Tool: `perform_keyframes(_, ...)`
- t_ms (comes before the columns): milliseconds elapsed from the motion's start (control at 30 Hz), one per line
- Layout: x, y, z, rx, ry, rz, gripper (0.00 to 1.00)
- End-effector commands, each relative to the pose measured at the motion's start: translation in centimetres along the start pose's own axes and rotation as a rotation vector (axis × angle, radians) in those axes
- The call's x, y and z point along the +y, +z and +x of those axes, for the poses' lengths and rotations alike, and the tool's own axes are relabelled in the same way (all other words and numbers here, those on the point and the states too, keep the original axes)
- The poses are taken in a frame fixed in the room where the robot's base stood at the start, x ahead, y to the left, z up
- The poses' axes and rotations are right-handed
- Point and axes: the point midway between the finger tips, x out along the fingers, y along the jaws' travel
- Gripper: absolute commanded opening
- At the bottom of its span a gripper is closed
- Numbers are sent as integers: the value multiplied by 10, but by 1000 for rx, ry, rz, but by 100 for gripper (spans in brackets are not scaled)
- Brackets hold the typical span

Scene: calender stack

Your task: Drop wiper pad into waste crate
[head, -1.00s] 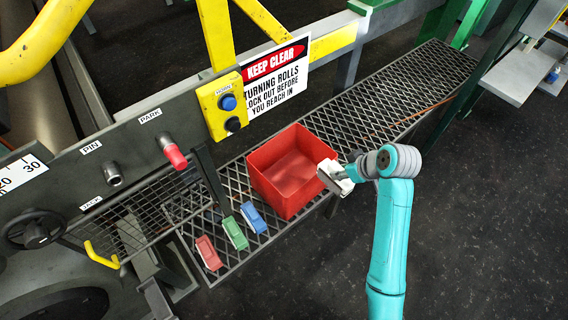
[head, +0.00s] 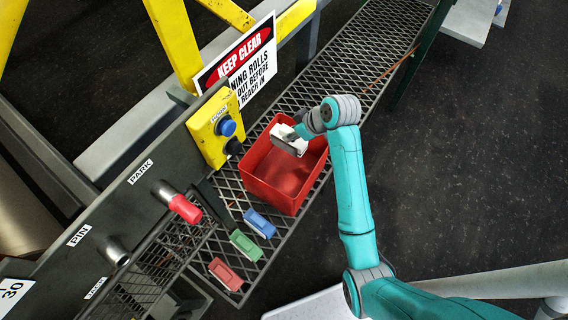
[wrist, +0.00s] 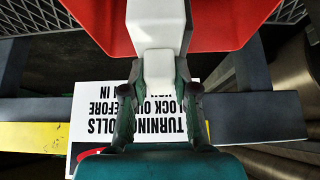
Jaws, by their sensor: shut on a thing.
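The white wiper pad (head: 288,141) is a small block held in my gripper (head: 296,134). In the wrist view the pad (wrist: 157,28) extends from between the two fingers of my gripper (wrist: 159,88), which are closed on its narrower part. The red waste crate (head: 266,193) is open-topped and stands on the mesh walkway. In the head view the pad overlaps the far part of the crate's opening; its height above the rim is hard to tell. The crate (wrist: 90,18) also fills the top of the wrist view, behind the pad.
A red-tipped knob (head: 185,209) juts out nearby.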

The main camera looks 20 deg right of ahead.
Motion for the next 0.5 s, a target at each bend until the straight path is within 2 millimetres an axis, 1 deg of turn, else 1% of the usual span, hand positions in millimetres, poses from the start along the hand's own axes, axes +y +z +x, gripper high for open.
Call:
perform_keyframes(100,0,8,12,-2,-2,2,0)
perform_keyframes(233,0,15,22,-1,-1,1,0)
perform_keyframes(500,0,21,32,0,0,1,0)
